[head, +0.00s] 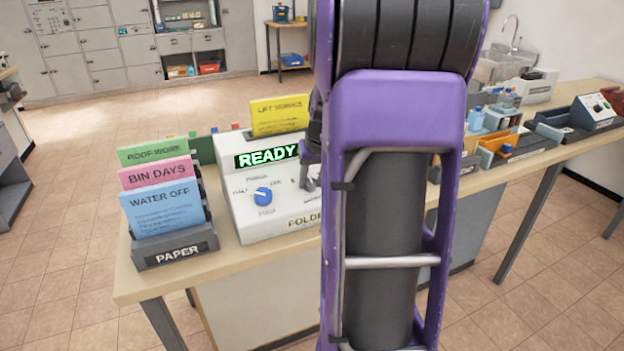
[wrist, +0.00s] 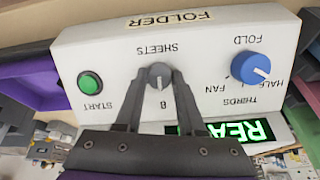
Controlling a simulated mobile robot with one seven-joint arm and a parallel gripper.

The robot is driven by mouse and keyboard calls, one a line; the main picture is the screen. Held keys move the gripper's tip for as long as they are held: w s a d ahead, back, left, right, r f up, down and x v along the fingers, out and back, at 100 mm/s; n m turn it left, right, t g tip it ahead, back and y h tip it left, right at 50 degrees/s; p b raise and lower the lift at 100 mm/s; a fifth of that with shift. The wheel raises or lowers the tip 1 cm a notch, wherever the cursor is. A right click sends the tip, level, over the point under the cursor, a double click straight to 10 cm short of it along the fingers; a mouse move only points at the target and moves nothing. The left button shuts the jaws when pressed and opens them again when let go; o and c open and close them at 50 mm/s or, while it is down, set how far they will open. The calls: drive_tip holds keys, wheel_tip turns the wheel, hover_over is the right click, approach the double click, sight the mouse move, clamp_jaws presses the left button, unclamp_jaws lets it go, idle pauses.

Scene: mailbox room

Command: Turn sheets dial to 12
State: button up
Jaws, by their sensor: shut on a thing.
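The folder machine (head: 270,226) is a white box on the bench, and its front also fills the wrist view upside down (wrist: 210,32). Its small grey sheets dial (wrist: 160,76) sits below the word SHEETS in the wrist view. My gripper (wrist: 158,70) is shut on the dial, one finger on each side. A light mark on the dial seems to point toward the figure 8; the fingers hide other figures. In the head view my gripper (head: 309,178) is at the panel, partly behind my arm.
The blue fold dial (wrist: 251,68) and green START button (wrist: 90,83) flank the sheets dial. A lit READY display (head: 267,156) is on the machine. A paper rack (head: 175,252) with coloured sheets stands left; trays (head: 518,150) stand right.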

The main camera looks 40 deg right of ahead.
clamp_jaws()
drive_tip(key=shift+m, duration=0.4)
drive_tip(key=m+y, duration=0.1)
drive_tip(key=m, duration=0.3)
drive_tip(key=shift+d+p, duration=0.15)
drive_tip(key=shift+p, duration=0.25)
drive_tip(key=m+t, duration=0.1)
drive_tip(key=m, duration=0.5)
drive_tip(key=shift+d+y, duration=0.1)
drive_tip(key=shift+y, duration=0.3)
drive_tip(key=shift+m, duration=0.4)
drive_tip(key=o, duration=1)
unclamp_jaws()
drive_tip(key=shift+c, duration=0.2)
